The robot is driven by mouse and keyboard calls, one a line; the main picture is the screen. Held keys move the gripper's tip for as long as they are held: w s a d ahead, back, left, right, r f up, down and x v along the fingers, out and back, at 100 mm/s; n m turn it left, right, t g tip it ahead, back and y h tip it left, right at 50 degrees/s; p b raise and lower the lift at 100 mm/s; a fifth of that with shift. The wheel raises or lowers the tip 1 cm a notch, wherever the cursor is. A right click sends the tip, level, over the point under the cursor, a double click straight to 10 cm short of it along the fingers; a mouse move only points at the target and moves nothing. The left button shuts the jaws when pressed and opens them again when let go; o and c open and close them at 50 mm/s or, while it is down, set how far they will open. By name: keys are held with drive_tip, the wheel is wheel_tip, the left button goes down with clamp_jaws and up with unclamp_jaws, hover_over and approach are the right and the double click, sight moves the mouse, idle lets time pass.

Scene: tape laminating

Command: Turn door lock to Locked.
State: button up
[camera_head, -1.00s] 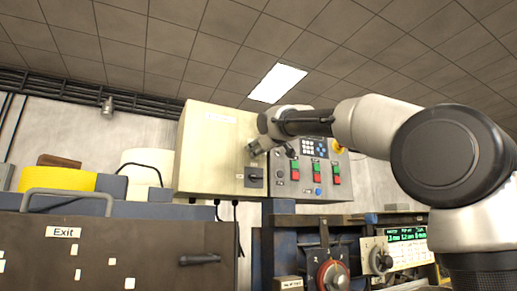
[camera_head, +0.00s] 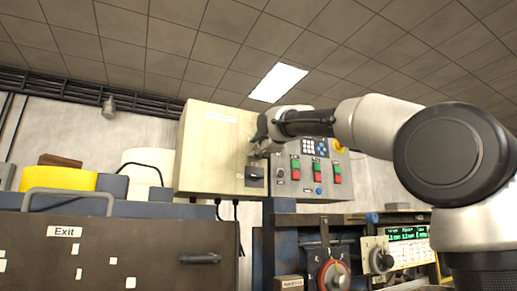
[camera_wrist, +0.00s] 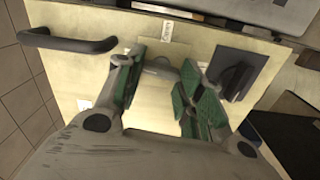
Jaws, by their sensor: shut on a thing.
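The beige cabinet (camera_head: 207,150) has a front face that also fills much of the wrist view (camera_wrist: 70,75). The door lock (camera_wrist: 160,70) is a small grey knob on that face, between my fingers. A small label (camera_wrist: 167,32) stands beside it. My gripper (camera_wrist: 163,63) has its green-padded fingers on either side of the lock and is shut on it. In the head view my gripper (camera_head: 264,148) is at the cabinet's front face and hides the lock. I cannot read which position the lock is in.
A black rotary switch (camera_wrist: 237,75) sits close to my right finger, and a dark handle (camera_wrist: 70,40) lies to the left. A grey control panel (camera_head: 308,178) with green and red buttons is right of the cabinet. Machines stand below.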

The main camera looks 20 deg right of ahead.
drive_tip(key=shift+n, duration=0.6)
drive_tip(key=o, duration=1)
drive_tip(key=shift+s, duration=0.1)
drive_tip(key=s, duration=0.4)
drive_tip(key=s+d, duration=0.1)
drive_tip(key=s, duration=0.2)
drive_tip(key=s+d, duration=0.1)
drive_tip(key=s, duration=0.3)
drive_tip(key=shift+s+d, duration=0.15)
drive_tip(key=shift+s, duration=0.15)
